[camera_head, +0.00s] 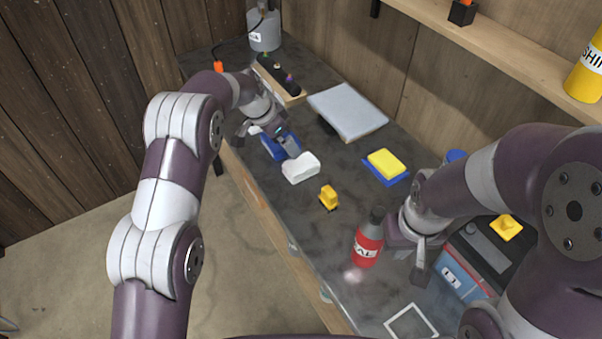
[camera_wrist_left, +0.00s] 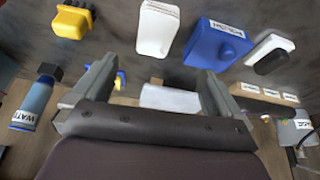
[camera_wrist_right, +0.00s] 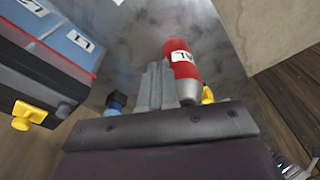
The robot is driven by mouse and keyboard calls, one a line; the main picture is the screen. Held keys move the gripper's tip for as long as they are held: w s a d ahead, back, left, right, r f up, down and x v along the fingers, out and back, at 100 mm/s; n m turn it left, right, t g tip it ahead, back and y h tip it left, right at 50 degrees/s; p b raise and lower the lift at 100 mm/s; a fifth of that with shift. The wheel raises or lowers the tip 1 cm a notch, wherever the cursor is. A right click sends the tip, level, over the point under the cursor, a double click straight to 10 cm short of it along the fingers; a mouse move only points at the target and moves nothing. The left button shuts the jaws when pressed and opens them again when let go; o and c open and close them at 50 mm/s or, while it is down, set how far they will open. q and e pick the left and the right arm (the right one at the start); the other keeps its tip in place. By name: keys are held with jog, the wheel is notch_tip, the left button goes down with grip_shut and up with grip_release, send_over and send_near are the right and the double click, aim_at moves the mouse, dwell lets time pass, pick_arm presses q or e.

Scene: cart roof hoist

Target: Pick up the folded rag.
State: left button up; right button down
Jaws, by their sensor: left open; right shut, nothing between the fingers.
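I cannot tell whether either is cloth. My left gripper (camera_head: 268,133) is open and empty above the blue polish block (camera_head: 270,147); its spread fingers show in the left wrist view (camera_wrist_left: 152,85). My right gripper (camera_head: 417,262) is shut and empty beside the red bottle (camera_head: 367,243); its closed fingers show in the right wrist view (camera_wrist_right: 155,85).
A toolbox (camera_head: 463,272) sits right of my right gripper. A shelf (camera_head: 500,50) runs along the wall. Bare bench lies between the yellow piece and the yellow pad.

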aim_at(299, 165)
pick_arm(q)
jog(key=shift+m, duration=0.3)
jog(key=p+x, duration=0.1)
jog(key=x, duration=0.7)
jog(key=s+p+x, duration=0.1)
jog(key=x, duration=0.3)
jog(key=shift+d+f+p, duration=0.25)
jog(key=shift+f+p, duration=0.05)
jog(key=shift+f, duration=0.05)
jog(key=shift+w+f, duration=0.1)
jog(key=shift+f, duration=0.1)
jog(key=shift+f+b, duration=0.1)
jog(key=shift+b, duration=0.25)
jog(key=c, duration=1)
